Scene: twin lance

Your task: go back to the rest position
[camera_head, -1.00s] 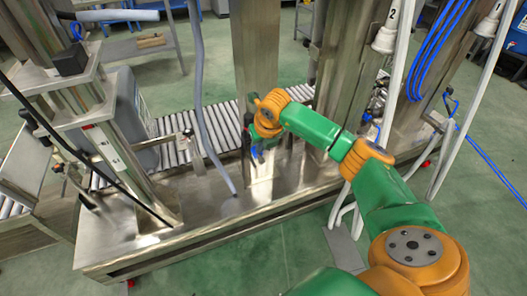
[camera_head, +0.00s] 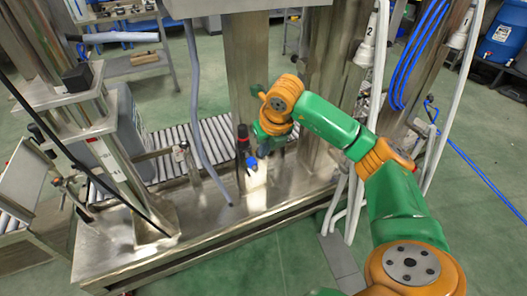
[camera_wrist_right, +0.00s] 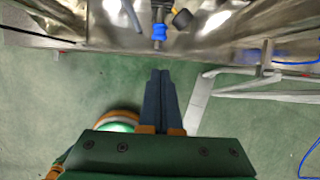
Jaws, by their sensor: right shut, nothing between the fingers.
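My right arm, green and orange, reaches in from the lower right of the head view. My right gripper (camera_head: 264,148) is beside the steel column, above the steel bench, and its fingers are mostly hidden by the wrist. In the right wrist view, the two dark fingers (camera_wrist_right: 160,85) lie together with nothing between them, over the green floor. A blue fitting (camera_head: 251,161) and a dark upright rod (camera_head: 242,140) stand just left of the gripper. The blue fitting also shows ahead of the fingertips in the right wrist view (camera_wrist_right: 159,32), apart from them. My left gripper is not in view.
The steel bench (camera_head: 140,262) has columns and a grey hose (camera_head: 198,110) rising in front of a roller conveyor (camera_head: 205,133). White hoses (camera_head: 440,110) and blue cables (camera_head: 418,60) hang at the right. Green floor (camera_head: 290,270) is clear in front of the bench.

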